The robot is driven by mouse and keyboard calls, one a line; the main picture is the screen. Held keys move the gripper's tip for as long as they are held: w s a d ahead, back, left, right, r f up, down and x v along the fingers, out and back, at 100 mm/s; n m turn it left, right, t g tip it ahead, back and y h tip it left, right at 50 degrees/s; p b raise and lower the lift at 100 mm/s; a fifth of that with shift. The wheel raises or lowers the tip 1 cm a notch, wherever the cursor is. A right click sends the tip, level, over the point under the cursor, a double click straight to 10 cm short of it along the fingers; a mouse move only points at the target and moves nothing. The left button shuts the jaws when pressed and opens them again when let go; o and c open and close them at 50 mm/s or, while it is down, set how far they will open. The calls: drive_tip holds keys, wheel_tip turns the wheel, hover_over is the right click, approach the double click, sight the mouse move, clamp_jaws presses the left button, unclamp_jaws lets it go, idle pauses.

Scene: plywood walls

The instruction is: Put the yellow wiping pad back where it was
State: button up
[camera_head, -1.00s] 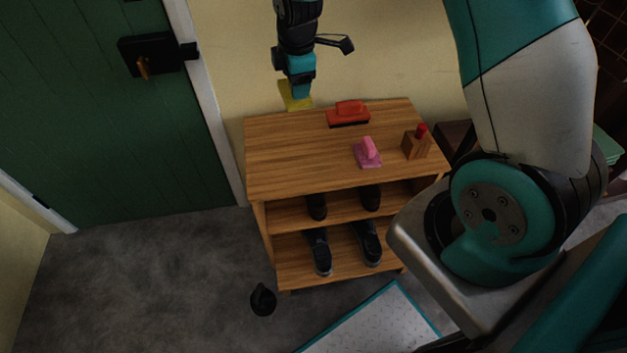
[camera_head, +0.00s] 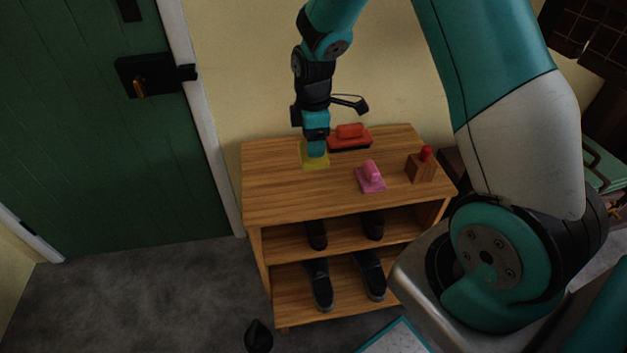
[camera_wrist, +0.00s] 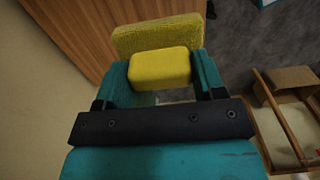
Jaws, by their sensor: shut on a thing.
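The yellow wiping pad (camera_head: 314,160) is at the left part of the wooden shelf's top (camera_head: 270,180), seen in the head view. My gripper (camera_head: 316,150) points down and is shut on the pad's yellow block handle. In the wrist view the handle (camera_wrist: 160,68) sits between both teal fingers, with the wider pad (camera_wrist: 158,34) beyond it. Whether the pad touches the wood or hangs just above it I cannot tell. The pad's handle is mostly hidden by the gripper in the head view.
A red brush-like block (camera_head: 349,138) lies just right of the pad, near the wall. A pink pad (camera_head: 370,177) and a wooden block with a red top (camera_head: 421,165) stand further right. Dark shoes (camera_head: 318,285) fill the lower shelves. The top's front left is clear.

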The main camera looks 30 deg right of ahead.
wheel_tip(320, 180, down, 12)
drive_tip(key=shift+r+b, duration=0.1)
drive_tip(key=shift+b, duration=0.5)
drive_tip(key=o, duration=1)
drive_tip(key=r+p, duration=0.1)
drive_tip(key=r, duration=0.7)
drive_tip(key=r+p, duration=0.1)
drive_tip(key=r, duration=0.8)
drive_tip(key=shift+w+a+p, duration=0.2)
drive_tip(key=shift+p, duration=0.15)
drive_tip(key=s+a+r+m+y, duration=0.2)
drive_tip(key=s+a+r+m, duration=0.1)
drive_tip(key=s+a+r, duration=0.65)
drive_tip(key=s+a+r+m, duration=0.1)
drive_tip(key=s+a+r, duration=0.1)
drive_tip(key=s, duration=0.3)
drive_tip(key=s+a+r+m+y, duration=0.1)
drive_tip(key=s+a+r, duration=0.1)
drive_tip(key=s, duration=0.3)
drive_tip(key=s+a+r+m+y, duration=0.1)
drive_tip(key=s+a, duration=0.2)
drive_tip(key=s, duration=0.2)
drive_tip(key=shift+s+a+r, duration=0.3)
drive_tip(key=shift+r, duration=0.1)
